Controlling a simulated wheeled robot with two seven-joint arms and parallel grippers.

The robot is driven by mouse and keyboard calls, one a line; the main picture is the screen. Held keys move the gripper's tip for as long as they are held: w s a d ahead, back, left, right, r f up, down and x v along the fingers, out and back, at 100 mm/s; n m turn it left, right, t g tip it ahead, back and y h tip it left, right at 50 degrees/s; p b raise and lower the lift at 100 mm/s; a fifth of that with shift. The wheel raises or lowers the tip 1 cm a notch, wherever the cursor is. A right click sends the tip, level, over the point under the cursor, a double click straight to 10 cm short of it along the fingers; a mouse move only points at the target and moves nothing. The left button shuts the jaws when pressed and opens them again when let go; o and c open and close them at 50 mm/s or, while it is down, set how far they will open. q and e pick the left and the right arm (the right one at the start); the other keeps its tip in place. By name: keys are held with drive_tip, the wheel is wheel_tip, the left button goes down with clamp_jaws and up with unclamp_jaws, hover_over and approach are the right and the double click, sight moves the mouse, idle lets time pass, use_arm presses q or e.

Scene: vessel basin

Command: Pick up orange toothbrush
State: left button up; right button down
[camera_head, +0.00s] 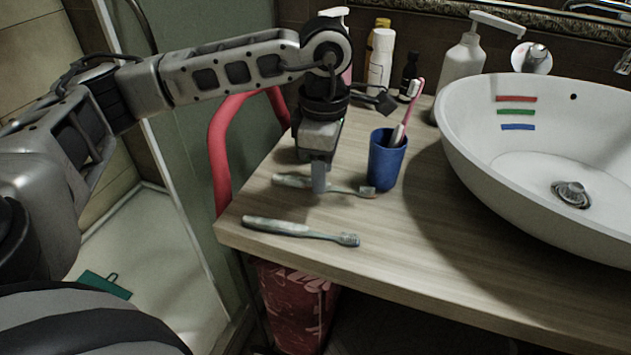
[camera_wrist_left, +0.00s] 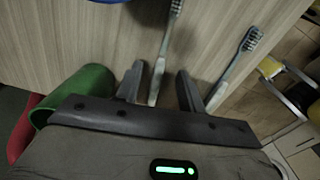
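Two pale toothbrushes lie on the wooden counter. The farther one (camera_head: 350,189) has a faint reddish tint near its head; I cannot clearly make out orange on either. My left gripper (camera_head: 319,178) points down over the farther toothbrush and hides part of its handle. In the left wrist view, my left gripper (camera_wrist_left: 160,85) is open, with the end of this toothbrush's handle (camera_wrist_left: 161,68) between its fingers, nearer the left one. The nearer toothbrush (camera_head: 290,230) lies closer to the counter's front edge; it is right of the fingers in the wrist view (camera_wrist_left: 232,72). My right gripper is not in view.
A blue cup (camera_head: 386,165) holding a pink and white toothbrush (camera_head: 411,105) stands just right of the gripper. A green cup (camera_wrist_left: 82,92) is left of the fingers in the wrist view. Bottles (camera_head: 380,60) stand behind; a white basin (camera_head: 540,180) fills the right.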

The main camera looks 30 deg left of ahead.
use_arm(q)
drive_tip(key=shift+f, duration=0.8)
clamp_jaws()
drive_tip(key=shift+r, duration=0.2)
